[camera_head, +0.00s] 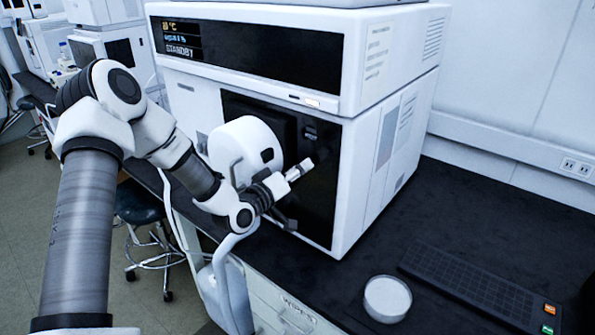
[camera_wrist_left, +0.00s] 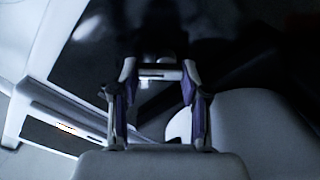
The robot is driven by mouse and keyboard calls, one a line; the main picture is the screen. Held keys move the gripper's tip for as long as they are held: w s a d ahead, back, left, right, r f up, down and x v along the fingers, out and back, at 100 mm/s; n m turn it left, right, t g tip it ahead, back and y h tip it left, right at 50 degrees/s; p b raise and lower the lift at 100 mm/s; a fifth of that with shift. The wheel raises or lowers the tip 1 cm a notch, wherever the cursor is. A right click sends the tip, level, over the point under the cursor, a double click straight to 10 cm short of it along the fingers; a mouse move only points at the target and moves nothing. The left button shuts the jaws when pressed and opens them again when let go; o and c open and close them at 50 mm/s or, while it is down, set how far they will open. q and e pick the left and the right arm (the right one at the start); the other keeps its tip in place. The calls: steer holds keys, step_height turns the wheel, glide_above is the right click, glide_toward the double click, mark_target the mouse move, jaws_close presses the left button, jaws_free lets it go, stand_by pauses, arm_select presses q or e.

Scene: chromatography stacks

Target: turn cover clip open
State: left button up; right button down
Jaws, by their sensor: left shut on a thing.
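My left gripper (camera_head: 298,172) is in front of the dark front of the white instrument (camera_head: 358,160), in the lower middle of its face. In the left wrist view my left gripper (camera_wrist_left: 160,75) has its two fingers a small distance apart, shut on a small pale bar, which I take for the cover clip (camera_wrist_left: 152,73). How far the clip is turned is too small and dark to tell. The clip cannot be made out in the head view. My right gripper is not in view.
The instrument's display (camera_head: 240,45) reads standby. A white rounded housing (camera_head: 243,145) is close beside my left gripper. A round white dish (camera_head: 387,298) and a dark keyboard (camera_head: 480,285) are on the black bench (camera_head: 470,215). A stool (camera_head: 140,205) stands on the floor at left.

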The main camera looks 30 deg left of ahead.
arm_select(q)
steer(key=m, duration=0.8)
steer(key=shift+d+f+m, duration=0.2)
steer(key=shift+d+m, duration=0.1)
stand_by(0.4)
steer(key=o, duration=1.2)
steer(key=shift+c, duration=0.2)
steer(key=s, duration=0.7)
steer(key=shift+s+a, duration=0.25)
steer(key=shift+a, duration=0.05)
